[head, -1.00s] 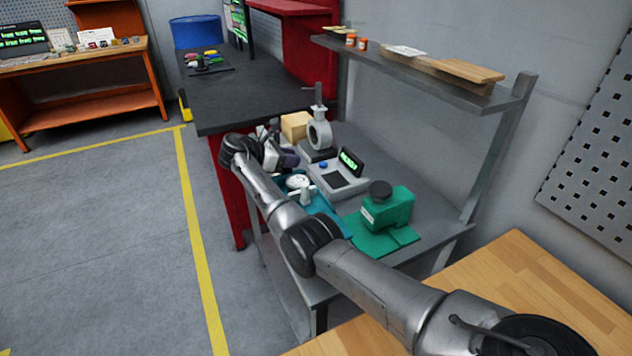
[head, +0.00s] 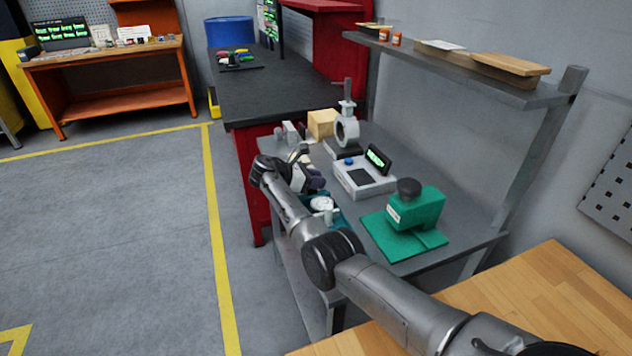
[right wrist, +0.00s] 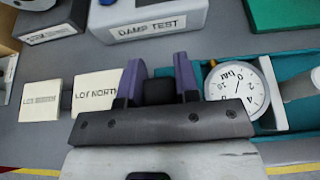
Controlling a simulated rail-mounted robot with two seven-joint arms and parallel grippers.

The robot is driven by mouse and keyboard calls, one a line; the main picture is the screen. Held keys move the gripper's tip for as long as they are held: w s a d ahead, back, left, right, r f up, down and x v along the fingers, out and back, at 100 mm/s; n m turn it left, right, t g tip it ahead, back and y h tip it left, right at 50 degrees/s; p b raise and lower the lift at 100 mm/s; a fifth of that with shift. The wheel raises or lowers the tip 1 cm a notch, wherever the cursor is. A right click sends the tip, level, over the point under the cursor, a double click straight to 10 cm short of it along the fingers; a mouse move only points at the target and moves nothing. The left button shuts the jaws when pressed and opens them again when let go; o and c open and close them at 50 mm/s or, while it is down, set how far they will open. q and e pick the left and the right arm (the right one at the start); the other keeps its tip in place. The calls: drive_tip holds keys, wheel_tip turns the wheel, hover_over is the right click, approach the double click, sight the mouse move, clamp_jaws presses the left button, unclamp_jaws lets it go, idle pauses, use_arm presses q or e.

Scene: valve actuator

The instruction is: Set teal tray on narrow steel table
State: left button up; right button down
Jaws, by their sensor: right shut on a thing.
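The teal tray (head: 338,216) is at the front edge of the narrow steel table (head: 455,258), partly hidden by my right arm in the head view. It carries a white round dial gauge (head: 322,204), and the tray (right wrist: 290,62) and gauge (right wrist: 237,91) also show in the right wrist view. My right gripper (right wrist: 158,85) has its purple fingers closed on a dark part at the tray's left end. I cannot tell whether the tray touches the tabletop. My left gripper is not in view.
LOT NORTH (right wrist: 92,92) and LOT SOUTH (right wrist: 40,100) blocks sit left of my fingers. A valve (head: 346,130) stands farther back, under an upper shelf (head: 470,80).

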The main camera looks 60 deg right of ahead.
drive_tip(key=shift+w, duration=0.1)
drive_tip(key=c, duration=0.8)
unclamp_jaws()
drive_tip(key=shift+c, duration=0.2)
drive_tip(key=shift+r, duration=0.15)
drive_tip(key=shift+w+a+r, duration=0.2)
drive_tip(key=v, duration=0.5)
drive_tip(key=shift+f, duration=0.15)
drive_tip(key=shift+w+a+r, duration=0.3)
drive_tip(key=shift+w+a, duration=0.05)
drive_tip(key=shift+a, duration=0.15)
drive_tip(key=shift+w+a+r, duration=0.1)
drive_tip(key=shift+a, duration=0.05)
